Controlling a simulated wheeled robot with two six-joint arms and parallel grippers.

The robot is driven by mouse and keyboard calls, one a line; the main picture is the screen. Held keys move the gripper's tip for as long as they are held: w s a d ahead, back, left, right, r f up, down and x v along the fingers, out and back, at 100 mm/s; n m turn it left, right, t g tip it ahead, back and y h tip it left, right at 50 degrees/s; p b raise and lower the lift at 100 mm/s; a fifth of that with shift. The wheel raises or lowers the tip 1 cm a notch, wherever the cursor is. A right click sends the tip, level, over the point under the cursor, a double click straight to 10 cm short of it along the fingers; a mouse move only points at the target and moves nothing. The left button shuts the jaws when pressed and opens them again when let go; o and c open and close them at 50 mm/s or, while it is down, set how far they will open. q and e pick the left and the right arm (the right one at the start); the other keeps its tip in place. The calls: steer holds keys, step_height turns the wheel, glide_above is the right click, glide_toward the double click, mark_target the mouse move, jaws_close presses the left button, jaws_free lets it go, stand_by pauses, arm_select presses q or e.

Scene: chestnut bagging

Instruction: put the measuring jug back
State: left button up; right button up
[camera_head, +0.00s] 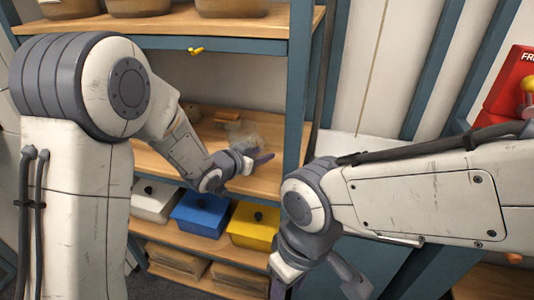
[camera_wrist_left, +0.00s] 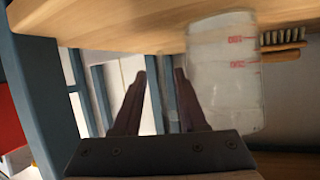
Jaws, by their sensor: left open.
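The clear measuring jug (camera_wrist_left: 225,75), with red markings, rests on the wooden shelf board in the left wrist view, where the picture looks upside down. In the head view it shows only faintly (camera_head: 249,132) on the middle shelf. My left gripper (camera_head: 262,160) is beside it at the shelf's front. In the left wrist view my left gripper (camera_wrist_left: 158,78) is open with nothing between its fingers; the jug lies to their right, partly behind one finger. I cannot tell whether they touch. My right gripper (camera_head: 280,286) is low, cut off by the bottom edge.
A brush (camera_wrist_left: 284,38) lies on the shelf near the jug. A blue shelf post (camera_head: 298,80) stands right of my left gripper. White, blue (camera_head: 200,213) and yellow (camera_head: 253,226) bins sit on the shelf below. Large containers (camera_head: 232,7) stand on the shelf above.

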arm_select(q)
steer(key=v, duration=0.9)
steer(key=shift+s+f, duration=0.15)
steer(key=shift+f, duration=0.05)
steer(key=s+f+g+y, duration=0.1)
steer(key=s+g+y, duration=0.2)
steer(key=s, duration=1.1)
steer(key=s+a+f+g+y, duration=0.1)
steer(key=s+g, duration=0.6)
steer(key=s, duration=0.8)
steer(key=f+y, duration=0.1)
steer(key=y, duration=0.1)
steer(key=shift+f+n+g+y, duration=0.3)
steer(key=shift+f+g+y, duration=0.05)
steer(key=shift+g+y, duration=0.05)
steer(key=shift+a, duration=0.1)
step_height(320, 180, up, 5)
steer(key=p, duration=0.4)
steer(key=shift+f+p, duration=0.15)
steer(key=shift+p, duration=0.15)
